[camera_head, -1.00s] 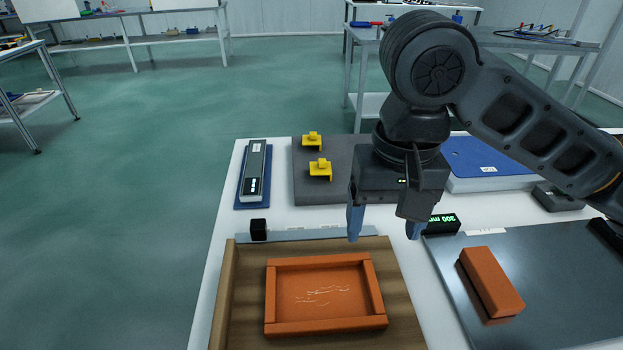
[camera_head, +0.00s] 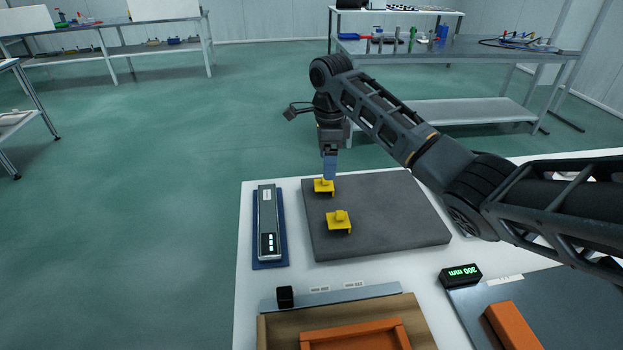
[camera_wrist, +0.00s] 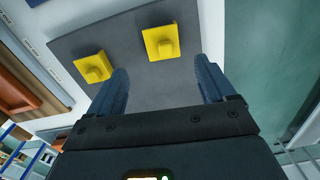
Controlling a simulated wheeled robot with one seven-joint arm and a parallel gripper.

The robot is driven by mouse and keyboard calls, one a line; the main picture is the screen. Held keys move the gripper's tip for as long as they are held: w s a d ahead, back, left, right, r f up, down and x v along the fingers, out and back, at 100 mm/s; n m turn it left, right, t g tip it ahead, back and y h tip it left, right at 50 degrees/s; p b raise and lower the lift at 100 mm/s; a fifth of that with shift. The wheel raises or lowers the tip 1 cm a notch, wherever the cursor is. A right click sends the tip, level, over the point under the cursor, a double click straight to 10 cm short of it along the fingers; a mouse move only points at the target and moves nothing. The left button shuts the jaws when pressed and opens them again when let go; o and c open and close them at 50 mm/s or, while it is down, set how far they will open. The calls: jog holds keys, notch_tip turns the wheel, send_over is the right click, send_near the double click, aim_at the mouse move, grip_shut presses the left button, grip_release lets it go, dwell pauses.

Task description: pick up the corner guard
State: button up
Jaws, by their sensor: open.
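The far corner guard (camera_head: 321,189) is near the mat's back left edge. The near corner guard (camera_head: 339,226) stands closer to the front. My gripper (camera_head: 329,178) points down just above the far guard and partly hides its knob. In the wrist view my gripper's fingers (camera_wrist: 161,66) are apart with nothing between them. The far guard (camera_wrist: 160,43) lies ahead of the gap, and the near guard (camera_wrist: 93,67) lies left, beside the left fingertip.
A blue tray with a silver device (camera_head: 268,225) lies left of the mat. A wooden tray with an orange frame (camera_head: 350,335), a small black cube (camera_head: 285,296) and a green-lit display (camera_head: 461,274) are in front. The mat's right side is clear.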

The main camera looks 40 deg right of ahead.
aim_at(324, 185)
jog(key=shift+w+d+f+p, duration=0.1)
jog(key=shift+f+p, duration=0.05)
jog(key=shift+f, duration=1.6)
jog(key=shift+w+d+f+p, duration=0.1)
jog(key=shift+f+p, duration=0.05)
jog(key=shift+f, duration=1.6)
jog(key=shift+a, duration=0.1)
jog(key=c, duration=1.1)
